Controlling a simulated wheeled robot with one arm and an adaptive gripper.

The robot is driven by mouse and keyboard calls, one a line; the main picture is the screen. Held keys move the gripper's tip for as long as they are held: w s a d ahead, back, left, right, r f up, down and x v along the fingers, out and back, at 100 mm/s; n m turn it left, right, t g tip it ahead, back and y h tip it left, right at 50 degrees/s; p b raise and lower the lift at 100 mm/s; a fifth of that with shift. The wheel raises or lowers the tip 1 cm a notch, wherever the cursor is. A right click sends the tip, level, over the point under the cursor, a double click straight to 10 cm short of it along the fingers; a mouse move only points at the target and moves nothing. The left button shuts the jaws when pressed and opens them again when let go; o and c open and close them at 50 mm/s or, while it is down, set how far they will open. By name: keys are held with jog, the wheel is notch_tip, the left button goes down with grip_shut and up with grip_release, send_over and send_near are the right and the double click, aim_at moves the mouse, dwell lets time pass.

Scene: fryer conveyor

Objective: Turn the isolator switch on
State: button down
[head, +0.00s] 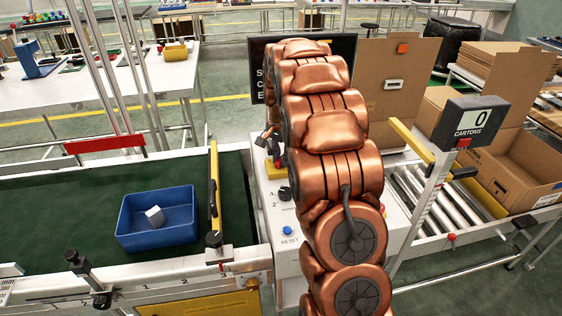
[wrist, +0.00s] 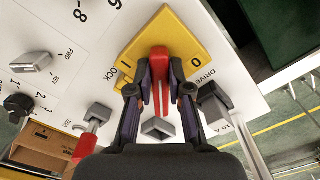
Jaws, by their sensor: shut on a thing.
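The isolator switch has a red handle (wrist: 160,75) on a yellow plate (wrist: 196,45), seen in the wrist view. The handle lies between those two marks in the picture. My gripper (wrist: 161,88) is shut on the red handle, with one dark finger on each side of it. In the head view the yellow plate (head: 275,173) shows only partly beside my copper arm, which hides much of the panel.
In the head view a blue bin (head: 130,243) with a white cube (head: 155,216) sits on the green belt (head: 60,225). Rollers and cartons stand right.

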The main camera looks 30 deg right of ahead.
jog(key=m+b, duration=0.1)
jog(key=m, duration=0.3)
jog(key=shift+m, duration=0.3)
jog(key=m, duration=0.4)
jog(key=shift+r+m, duration=0.1)
jog(key=shift+m, duration=0.2)
jog(key=c, duration=1.1)
grip_release()
jog(key=shift+b, duration=0.3)
notch_tip(320, 180, up, 12)
jog(key=shift+f, duration=0.1)
